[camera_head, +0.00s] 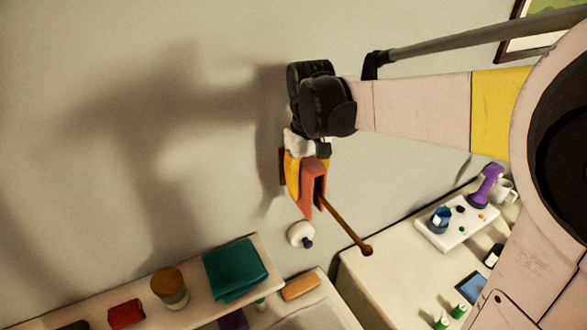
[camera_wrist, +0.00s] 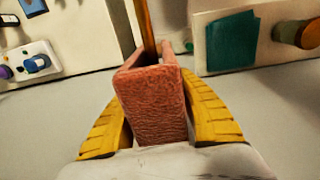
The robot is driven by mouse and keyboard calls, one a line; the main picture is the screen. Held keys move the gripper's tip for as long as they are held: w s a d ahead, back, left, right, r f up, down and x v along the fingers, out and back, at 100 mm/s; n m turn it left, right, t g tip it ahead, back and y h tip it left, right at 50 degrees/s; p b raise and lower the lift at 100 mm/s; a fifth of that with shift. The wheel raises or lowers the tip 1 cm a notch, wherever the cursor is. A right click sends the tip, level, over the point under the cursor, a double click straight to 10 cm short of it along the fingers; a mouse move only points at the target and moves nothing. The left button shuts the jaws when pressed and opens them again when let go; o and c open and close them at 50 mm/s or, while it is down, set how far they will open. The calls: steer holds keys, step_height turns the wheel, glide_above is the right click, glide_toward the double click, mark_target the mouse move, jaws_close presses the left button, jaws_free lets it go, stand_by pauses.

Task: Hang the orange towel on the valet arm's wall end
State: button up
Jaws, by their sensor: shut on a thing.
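The orange towel (camera_head: 310,190) is a folded piece with two hanging sides and a gap between them. My gripper (camera_head: 300,176) is shut on it, near the wall. In the wrist view the towel (camera_wrist: 155,105) sits between the yellow fingers of my gripper (camera_wrist: 155,80). The valet arm (camera_head: 345,228) is a thin brown rod with a round knob at its free end. The rod runs up to the towel's gap, and its wall end is hidden there. It also shows in the wrist view (camera_wrist: 146,28). I cannot tell whether towel and rod touch.
Below, a pale shelf (camera_head: 190,318) carries a teal folded cloth (camera_head: 236,270), a jar (camera_head: 169,287) and a red item (camera_head: 126,313). A white round fixture (camera_head: 300,234) is on the wall close under the towel. A dresser (camera_head: 375,290) with a white tray (camera_head: 455,238) stands right.

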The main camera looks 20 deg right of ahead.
steer(key=shift+f+b, duration=1.25)
steer(key=shift+f, duration=0.75)
steer(key=o, duration=1.2)
steer(key=shift+c, duration=0.2)
